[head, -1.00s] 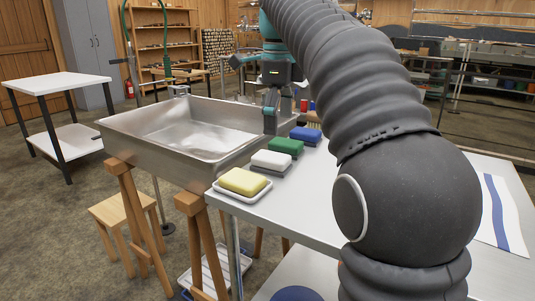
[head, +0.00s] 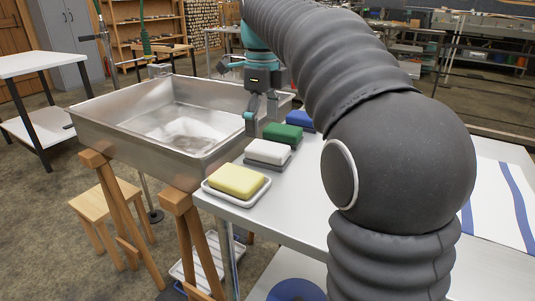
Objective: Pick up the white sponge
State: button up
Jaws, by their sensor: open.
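The white sponge (head: 267,151) lies on a dark grey base on the metal table (head: 319,198), in a row beside the metal pan. A yellow sponge (head: 237,180) on a white dish is on its near side. A green sponge (head: 283,133) and a blue sponge (head: 299,119) are on its far side. My gripper (head: 261,122) points down just beyond and above the white sponge, near the green one and the pan's edge. Its fingers are apart with nothing between them. Whether a fingertip touches anything is not clear.
A large metal pan (head: 123,133) on wooden legs stands left of the sponges, its rim close to the gripper. A wooden stool (head: 103,200) is below it. A cloth with blue stripes (head: 497,190) lies at the right. My arm covers much of the table.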

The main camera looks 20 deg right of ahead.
aim_at(264, 146)
jog(key=shift+s+f, duration=0.15)
jog(key=shift+f, duration=1.4)
jog(key=shift+s+f, duration=0.15)
jog(key=shift+f, duration=1.35)
jog(key=c, duration=1.2)
